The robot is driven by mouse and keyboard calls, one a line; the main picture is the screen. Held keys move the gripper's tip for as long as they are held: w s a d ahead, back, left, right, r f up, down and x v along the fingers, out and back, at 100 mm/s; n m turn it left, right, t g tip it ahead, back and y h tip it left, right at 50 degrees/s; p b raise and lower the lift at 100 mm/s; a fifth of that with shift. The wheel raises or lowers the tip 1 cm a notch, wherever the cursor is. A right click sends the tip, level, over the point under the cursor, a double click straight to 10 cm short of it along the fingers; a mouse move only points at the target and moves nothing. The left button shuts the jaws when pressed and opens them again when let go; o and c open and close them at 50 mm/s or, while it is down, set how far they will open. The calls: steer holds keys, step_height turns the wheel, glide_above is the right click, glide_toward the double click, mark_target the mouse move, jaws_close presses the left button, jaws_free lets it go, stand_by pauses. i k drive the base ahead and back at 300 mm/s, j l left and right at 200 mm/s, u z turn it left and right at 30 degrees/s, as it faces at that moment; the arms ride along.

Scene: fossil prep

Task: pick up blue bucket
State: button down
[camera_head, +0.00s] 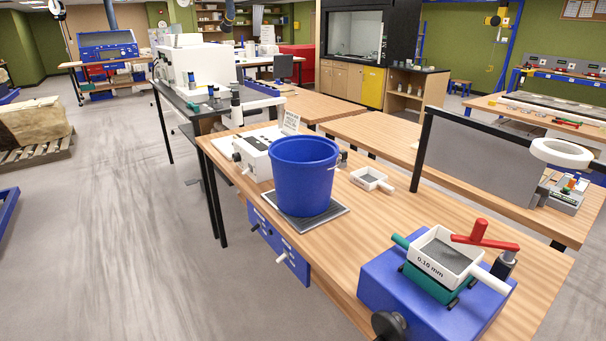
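The blue bucket (303,178) stands upright on a dark square pad (336,219) near the left front edge of the wooden workbench (345,265). It has a wide open rim and a narrower base. Its inside is mostly hidden, and nothing shows above the rim. My gripper and arm are not in this view.
A white instrument (251,157) stands close behind the bucket's left side. A small white sieve (371,179) lies to its right. A blue machine with a white sieve tray (440,256) and red handle stands at the bench's front right. Open floor (150,240) lies left.

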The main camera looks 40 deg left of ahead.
mark_target(304, 165)
steer(key=i+u, duration=0.15)
steer(key=u, duration=0.3)
steer(key=i+l+u, duration=0.1)
steer(key=u, duration=0.35)
steer(key=i+l+u, duration=0.1)
steer(key=u, duration=0.35)
steer(key=l, duration=0.1)
